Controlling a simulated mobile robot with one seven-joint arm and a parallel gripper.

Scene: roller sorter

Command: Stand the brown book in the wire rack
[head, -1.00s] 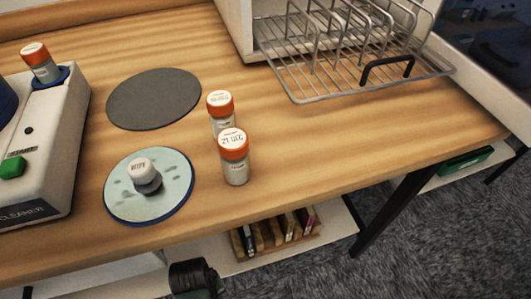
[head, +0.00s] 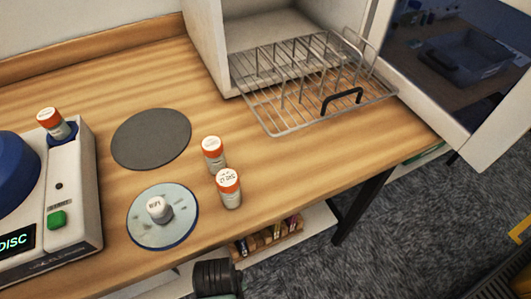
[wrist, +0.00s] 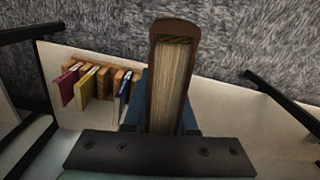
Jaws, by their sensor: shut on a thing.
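The brown book (wrist: 172,85) shows in the wrist view, its cream page edges facing the camera. It is held between the blue fingers of my gripper (wrist: 163,114), which is shut on it. The book sticks out beyond the fingers, over the lower shelf and the carpet. The wire rack (head: 270,117) is at the back right of the wooden table in the head view, partly inside a white open-fronted cabinet. It has several upright wire loops and a black handle at its front, and no book stands in it. The book is not visible in the head view.
A wooden holder (wrist: 104,74) with several thin books stands on the lower shelf (wrist: 232,105). Two orange-capped vials (head: 229,190) (head: 213,153), a grey disc (head: 151,139) and a pale disc (head: 148,230) lie left of the rack. A cleaner machine (head: 75,215) is far left. An open door (head: 405,80) flanks the rack.

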